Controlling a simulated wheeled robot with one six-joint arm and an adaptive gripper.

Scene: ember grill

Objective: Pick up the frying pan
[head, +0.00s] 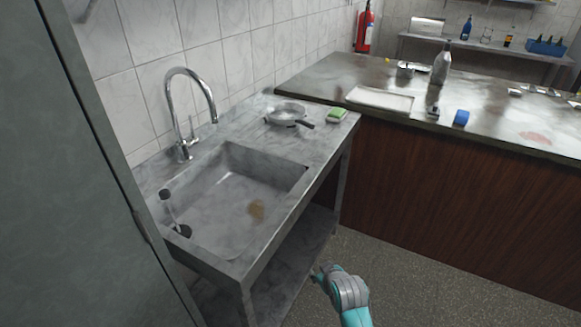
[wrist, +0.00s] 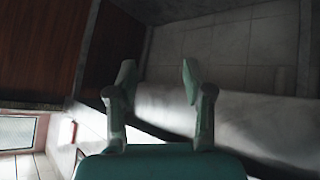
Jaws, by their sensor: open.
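The frying pan (head: 286,113) is a small silvery pan with a dark handle (head: 306,124) pointing right. It rests on the far end of the stone sink counter in the head view. My gripper (head: 318,275) is low in front of the counter, over the floor, well apart from the pan. In the wrist view my gripper (wrist: 154,75) has its two fingers spread with nothing between them. I cannot make out the pan in the wrist view.
A sink basin (head: 240,195) with a tall faucet (head: 187,110) takes up the near counter. A green sponge (head: 337,115) lies right of the pan. The floor (head: 400,280) in front is clear.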

